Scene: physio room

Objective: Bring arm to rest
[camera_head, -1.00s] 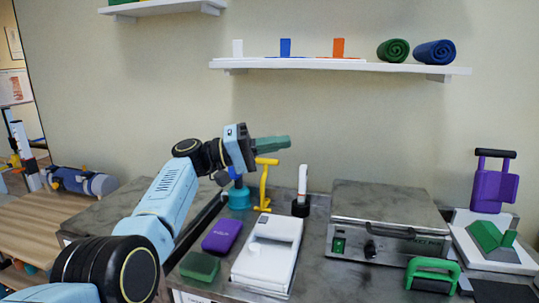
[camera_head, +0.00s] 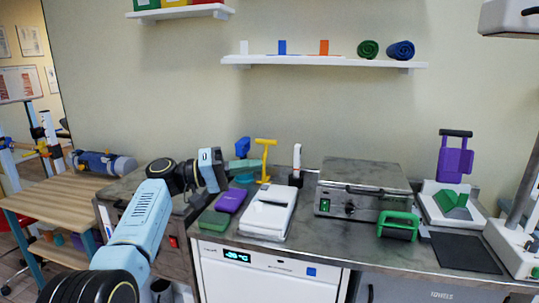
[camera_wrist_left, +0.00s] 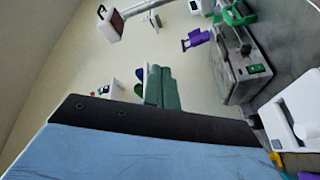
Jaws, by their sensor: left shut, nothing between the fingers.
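My left arm (camera_head: 146,215) comes in from the left in the head view and reaches toward the back of the counter. My left gripper (camera_head: 245,164), with green fingers, is shut and empty, and it points right above the counter's left part. Its closed fingers (camera_wrist_left: 162,88) also show in the left wrist view, with nothing between them. In the head picture they overlap the space by a blue object (camera_head: 243,147) and a yellow tool (camera_head: 265,160); whether they touch I cannot tell. My right gripper is not in view.
The counter holds a purple block (camera_head: 231,200), a green block (camera_head: 213,222), a white device (camera_head: 268,212), a steel unit (camera_head: 362,188) and a green handle (camera_head: 398,225). A wooden table (camera_head: 60,200) stands at left. A shelf (camera_head: 320,61) is on the wall above.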

